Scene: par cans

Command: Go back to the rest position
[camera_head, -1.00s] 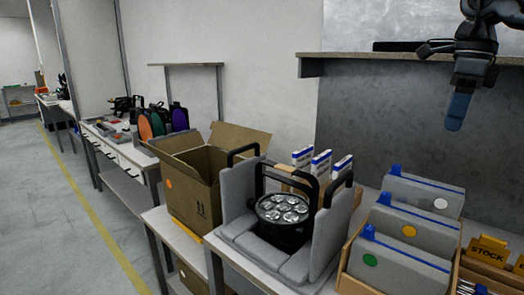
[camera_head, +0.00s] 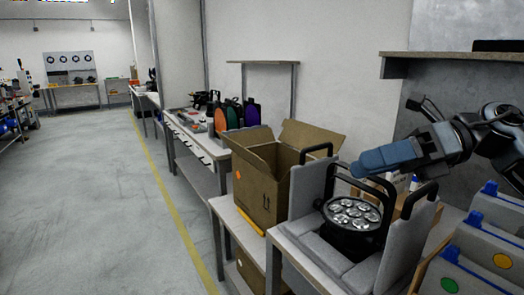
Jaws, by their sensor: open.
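My gripper (camera_head: 368,163) is raised at the right, with its blue fingers pointing left. It is open, with nothing seen between the fingers. It appears above a black par can (camera_head: 352,213) with several round lenses, and it looks apart from it. The par can sits upright between grey foam pieces (camera_head: 312,190) on a bench. My gripper and wrist hide part of the wall and of the items behind the foam.
An open cardboard box (camera_head: 262,190) stands left of the foam. Grey blocks with blue tops (camera_head: 480,240) are at the right. A shelf (camera_head: 450,65) runs along the wall above my gripper. The floor (camera_head: 90,200) at the left is clear.

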